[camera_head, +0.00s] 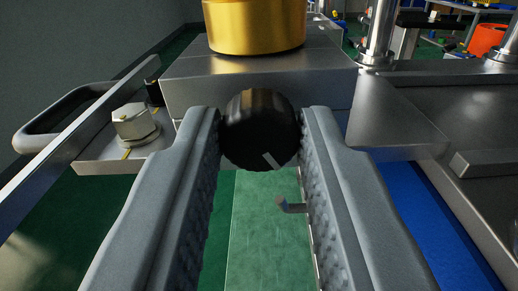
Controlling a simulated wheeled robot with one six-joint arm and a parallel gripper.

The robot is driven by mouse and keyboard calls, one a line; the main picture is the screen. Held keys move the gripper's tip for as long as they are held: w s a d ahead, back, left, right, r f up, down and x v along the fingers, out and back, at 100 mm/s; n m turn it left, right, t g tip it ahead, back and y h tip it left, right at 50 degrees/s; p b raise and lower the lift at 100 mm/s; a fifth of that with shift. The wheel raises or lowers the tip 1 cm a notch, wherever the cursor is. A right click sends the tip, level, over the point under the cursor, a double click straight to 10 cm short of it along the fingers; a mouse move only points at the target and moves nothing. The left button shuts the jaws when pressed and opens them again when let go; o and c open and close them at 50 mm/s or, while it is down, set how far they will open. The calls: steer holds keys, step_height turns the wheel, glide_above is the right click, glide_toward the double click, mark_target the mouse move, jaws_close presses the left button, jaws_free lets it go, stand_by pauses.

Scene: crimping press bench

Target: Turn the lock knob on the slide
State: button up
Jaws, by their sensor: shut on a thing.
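The black lock knob (258,128) sits on the front face of the grey metal slide (262,82). A pale index line on the knob points to the lower right. My gripper (260,135) has one grey, textured finger on each side of the knob, and its fingertips are closed on it. The knob's rear and its shaft are hidden behind it.
A gold cylinder (255,25) stands on top of the slide. A hex bolt (135,125) and a curved handle (60,112) are on the left. A small bent pin (290,206) shows by the right finger. Metal posts (381,30) and plates stand on the right.

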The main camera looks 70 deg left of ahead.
steer(key=shift+f, duration=0.15)
steer(key=o, duration=1)
steer(key=shift+d, duration=0.1)
steer(key=v, duration=1.7)
steer(key=shift+d, duration=0.15)
